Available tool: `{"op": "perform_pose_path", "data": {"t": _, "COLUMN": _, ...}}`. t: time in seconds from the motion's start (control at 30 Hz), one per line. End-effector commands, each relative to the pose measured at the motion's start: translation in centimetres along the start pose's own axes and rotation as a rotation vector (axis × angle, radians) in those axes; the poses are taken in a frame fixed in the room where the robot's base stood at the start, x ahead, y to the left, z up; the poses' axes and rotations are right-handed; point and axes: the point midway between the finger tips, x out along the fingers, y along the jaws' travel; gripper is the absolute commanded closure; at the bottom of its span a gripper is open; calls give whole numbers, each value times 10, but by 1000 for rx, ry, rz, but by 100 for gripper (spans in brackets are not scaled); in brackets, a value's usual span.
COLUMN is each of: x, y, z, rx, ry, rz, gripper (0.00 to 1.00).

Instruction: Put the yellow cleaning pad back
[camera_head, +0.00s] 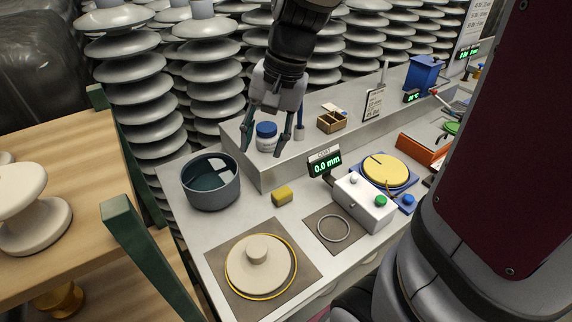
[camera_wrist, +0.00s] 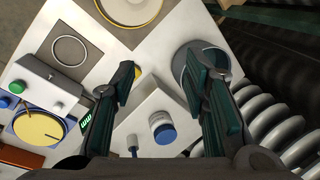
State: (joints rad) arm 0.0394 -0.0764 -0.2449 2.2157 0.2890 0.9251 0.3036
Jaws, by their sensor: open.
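The yellow cleaning pad (camera_head: 282,195), a small yellow block, lies on the light worktop between the dark round pot (camera_head: 211,184) and the white control box (camera_head: 363,202). In the wrist view only a sliver of the pad (camera_wrist: 138,71) shows beside the left finger, which hides the rest. My gripper (camera_head: 265,146) is open with nothing between its fingers. It hangs over the raised grey ledge, behind the pad. In the head view its fingers straddle a white jar with a blue lid (camera_head: 266,137); whether they touch it I cannot tell.
A cream disc with a yellow ring (camera_head: 260,265) lies on a brown mat at the front. A thin ring (camera_head: 333,228) lies on another mat. A small wooden divided box (camera_head: 331,122) stands on the ledge. A 0.0 mm display (camera_head: 325,161) rises near the pad.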

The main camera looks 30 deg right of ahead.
Motion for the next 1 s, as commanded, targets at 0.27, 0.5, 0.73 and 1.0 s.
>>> {"op": "perform_pose_path", "data": {"t": 0.27, "x": -46, "y": 17, "z": 82, "rx": -438, "ry": 153, "rz": 15, "gripper": 59}}
{"op": "perform_pose_path", "data": {"t": 0.5, "x": -60, "y": 42, "z": 123, "rx": -713, "ry": 285, "rz": 81, "gripper": 59}}
{"op": "perform_pose_path", "data": {"t": 0.73, "x": -62, "y": 51, "z": 133, "rx": -797, "ry": 329, "rz": 114, "gripper": 59}}
{"op": "perform_pose_path", "data": {"t": 1.0, "x": -62, "y": 51, "z": 133, "rx": -797, "ry": 329, "rz": 114, "gripper": 59}}
